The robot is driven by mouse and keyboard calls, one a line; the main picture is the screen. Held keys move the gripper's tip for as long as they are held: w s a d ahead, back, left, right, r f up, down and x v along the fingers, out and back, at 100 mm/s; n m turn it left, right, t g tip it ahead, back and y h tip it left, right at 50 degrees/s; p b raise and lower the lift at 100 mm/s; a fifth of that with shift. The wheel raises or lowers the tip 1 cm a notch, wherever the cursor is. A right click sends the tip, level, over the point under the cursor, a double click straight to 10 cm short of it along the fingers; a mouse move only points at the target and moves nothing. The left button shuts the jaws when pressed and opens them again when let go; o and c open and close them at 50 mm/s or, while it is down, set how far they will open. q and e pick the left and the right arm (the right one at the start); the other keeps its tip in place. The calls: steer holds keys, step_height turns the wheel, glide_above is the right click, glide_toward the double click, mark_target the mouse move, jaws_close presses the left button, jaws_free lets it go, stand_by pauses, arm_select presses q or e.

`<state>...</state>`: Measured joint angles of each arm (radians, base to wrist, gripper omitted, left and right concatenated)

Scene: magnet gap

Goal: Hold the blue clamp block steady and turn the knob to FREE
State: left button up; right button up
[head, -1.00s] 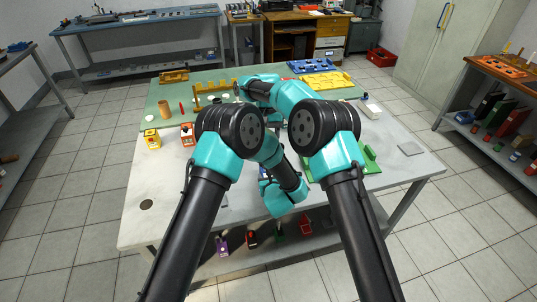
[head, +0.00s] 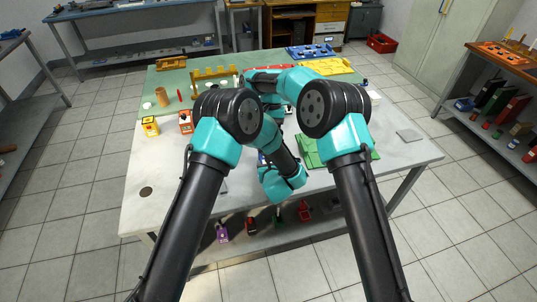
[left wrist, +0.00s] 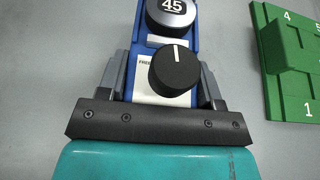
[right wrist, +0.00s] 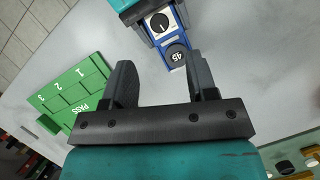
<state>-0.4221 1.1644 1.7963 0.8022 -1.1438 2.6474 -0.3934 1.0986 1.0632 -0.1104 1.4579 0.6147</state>
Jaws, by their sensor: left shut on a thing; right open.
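The blue clamp block (left wrist: 192,42) lies on the grey table between the two fingers of my left gripper (left wrist: 163,64), which is shut on it. On the block are a black knob (left wrist: 174,72) and a round dial reading 45 (left wrist: 171,10). The knob's white line points up in the left wrist view; the FREE label (left wrist: 145,60) is left of it. In the right wrist view, the block (right wrist: 178,55) is at the top, with the knob (right wrist: 160,22) beyond the dial. My right gripper (right wrist: 160,78) is open and empty, short of the block. In the head view, my arms mostly hide the block.
A green board (right wrist: 82,92) with numbered steps and PASS lies beside the block; it also shows in the left wrist view (left wrist: 296,98). Yellow and red items (head: 150,126) stand at the table's left. Bare table (head: 165,190) is at the front left.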

steer(key=x, duration=0.8)
steer(key=shift+s+f, duration=0.15)
steer(key=shift+f, duration=0.2)
steer(key=c, duration=0.9)
steer(key=shift+n+h, duration=0.6)
steer(key=shift+n, duration=0.9)
steer(key=shift+c, duration=0.2)
steer(key=o, duration=0.9)
steer(key=shift+o, duration=0.2)
steer(key=shift+a+r, duration=0.1)
steer(key=shift+r, duration=0.05)
steer(key=v, duration=1.1)
steer(key=shift+r, duration=0.35)
